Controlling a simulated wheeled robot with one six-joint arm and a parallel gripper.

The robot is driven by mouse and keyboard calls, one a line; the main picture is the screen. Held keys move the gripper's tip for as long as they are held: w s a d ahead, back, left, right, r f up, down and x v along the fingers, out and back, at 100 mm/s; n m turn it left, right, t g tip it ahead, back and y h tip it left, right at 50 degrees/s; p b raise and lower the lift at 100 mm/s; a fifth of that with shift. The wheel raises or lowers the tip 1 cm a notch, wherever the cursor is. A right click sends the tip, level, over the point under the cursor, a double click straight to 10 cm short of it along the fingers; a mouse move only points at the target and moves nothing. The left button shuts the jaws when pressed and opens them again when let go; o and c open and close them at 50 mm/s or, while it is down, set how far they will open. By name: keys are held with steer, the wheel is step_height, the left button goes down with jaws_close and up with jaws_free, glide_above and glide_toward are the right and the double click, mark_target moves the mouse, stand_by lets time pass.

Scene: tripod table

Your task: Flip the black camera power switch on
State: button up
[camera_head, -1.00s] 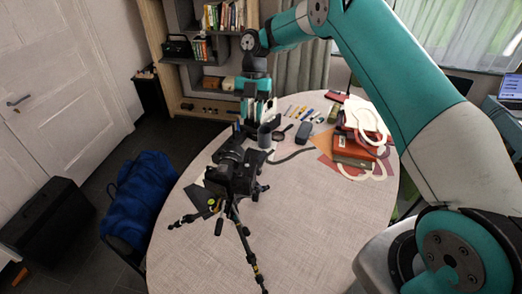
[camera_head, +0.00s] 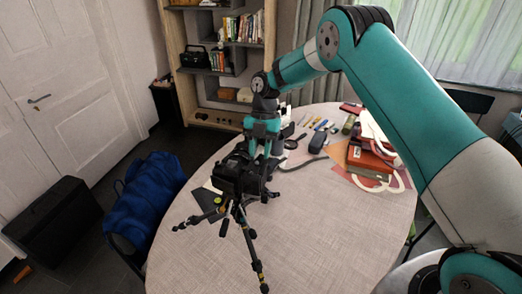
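The black camera (camera_head: 237,176) sits on a black tripod (camera_head: 250,245) standing on the round table. I see the camera from above and at a distance; its power switch is too small to make out. My gripper (camera_head: 263,154) points down just behind the camera and slightly to its right. Its lower end is close to the camera and partly hidden behind it. I cannot tell whether it touches the camera, or whether the fingers are apart or together.
The round table (camera_head: 330,225) is bare at the front right. A red-brown book stack (camera_head: 369,158), a dark case (camera_head: 317,142), pens (camera_head: 320,124) and a cable (camera_head: 300,164) lie on the far side.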

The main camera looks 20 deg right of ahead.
jaws_close()
steer(key=shift+f, duration=0.1)
steer(key=m+b, duration=0.2)
steer(key=s+d+m+t+y+b, duration=0.1)
steer(key=m+b, duration=0.1)
steer(key=b, duration=0.1)
steer(key=m+t+y+b, duration=0.1)
steer(key=m+b, duration=0.1)
steer(key=m, duration=0.1)
steer(key=shift+s+d+b, duration=0.25)
steer(key=shift+b, duration=0.1)
stand_by(0.3)
steer(key=shift+o, duration=0.5)
jaws_free()
